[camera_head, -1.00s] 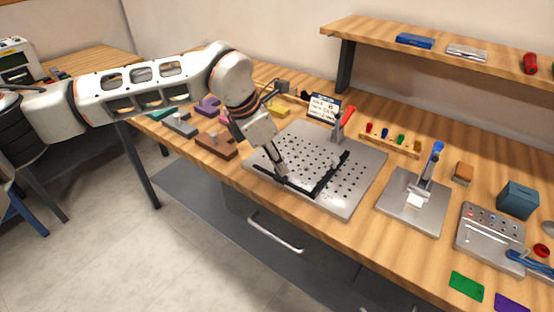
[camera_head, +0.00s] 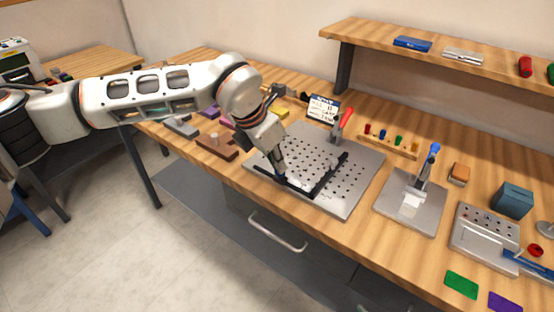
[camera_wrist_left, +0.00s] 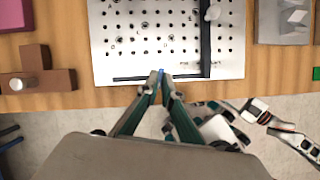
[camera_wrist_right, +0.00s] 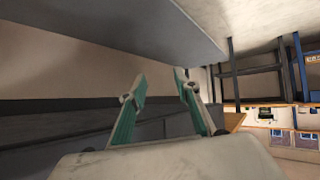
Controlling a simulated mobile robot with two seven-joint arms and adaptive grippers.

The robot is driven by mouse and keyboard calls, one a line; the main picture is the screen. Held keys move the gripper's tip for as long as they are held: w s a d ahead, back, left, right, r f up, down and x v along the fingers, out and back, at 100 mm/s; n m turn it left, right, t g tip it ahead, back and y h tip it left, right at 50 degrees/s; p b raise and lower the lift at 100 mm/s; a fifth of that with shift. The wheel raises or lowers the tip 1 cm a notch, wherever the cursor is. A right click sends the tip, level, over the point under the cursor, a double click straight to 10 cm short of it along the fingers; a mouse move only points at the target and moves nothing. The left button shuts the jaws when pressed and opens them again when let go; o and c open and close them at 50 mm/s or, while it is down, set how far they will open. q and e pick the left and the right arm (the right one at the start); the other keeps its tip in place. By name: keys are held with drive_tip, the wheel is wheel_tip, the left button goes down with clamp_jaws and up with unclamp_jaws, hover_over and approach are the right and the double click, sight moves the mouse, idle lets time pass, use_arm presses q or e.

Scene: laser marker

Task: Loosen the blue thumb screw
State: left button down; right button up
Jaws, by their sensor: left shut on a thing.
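The blue thumb screw shows only as a small blue spot (camera_wrist_left: 161,71) between my left fingertips in the left wrist view. It sits by the end of the black bar (camera_wrist_left: 142,78) along the near edge of the perforated metal plate (camera_head: 345,190). My left gripper (camera_head: 281,177) is down at this near-left corner; in the left wrist view its fingers (camera_wrist_left: 160,75) are closed together on the screw. Most of the screw is hidden. My right gripper (camera_wrist_right: 160,80) shows in the right wrist view with its fingers apart and nothing between them, away from the plate.
A red-handled clamp (camera_head: 344,119) stands at the plate's back edge. A brown block with a pale knob (camera_head: 216,146) lies left of the plate. A fixture with a blue-knobbed lever (camera_head: 410,205) is to the right. A drawer handle (camera_head: 277,232) is below the table edge.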

use_arm(q)
drive_tip(key=n, duration=0.2)
drive_tip(key=n+t+y, duration=0.1)
drive_tip(key=n, duration=0.2)
drive_tip(key=shift+s+d+n+y, duration=0.15)
drive_tip(key=shift+d+n+y, duration=0.1)
drive_tip(key=shift+n+y, duration=0.05)
drive_tip(key=n+y, duration=0.1)
drive_tip(key=n, duration=0.1)
drive_tip(key=n+y, duration=0.1)
drive_tip(key=n, duration=0.2)
drive_tip(key=shift+d+n+t+b, duration=0.2)
drive_tip(key=shift+n+t+b, duration=0.1)
drive_tip(key=shift+t, duration=0.1)
drive_tip(key=n+y, duration=0.1)
drive_tip(key=n, duration=0.1)
drive_tip(key=n+y, duration=0.1)
drive_tip(key=n, duration=0.2)
drive_tip(key=shift+d+r+g, duration=0.1)
drive_tip(key=shift+d+g, duration=0.1)
drive_tip(key=shift+g, duration=0.1)
drive_tip(key=shift+w+d+n+g+y, duration=0.1)
drive_tip(key=shift+n+g+y, duration=0.25)
drive_tip(key=shift+n, duration=0.8)
drive_tip(key=shift+w+n+g+y, duration=0.1)
drive_tip(key=shift+n+g+y, duration=0.2)
drive_tip(key=shift+n, duration=0.85)
drive_tip(key=c, duration=2.2)
unclamp_jaws()
drive_tip(key=shift+c, duration=0.2)
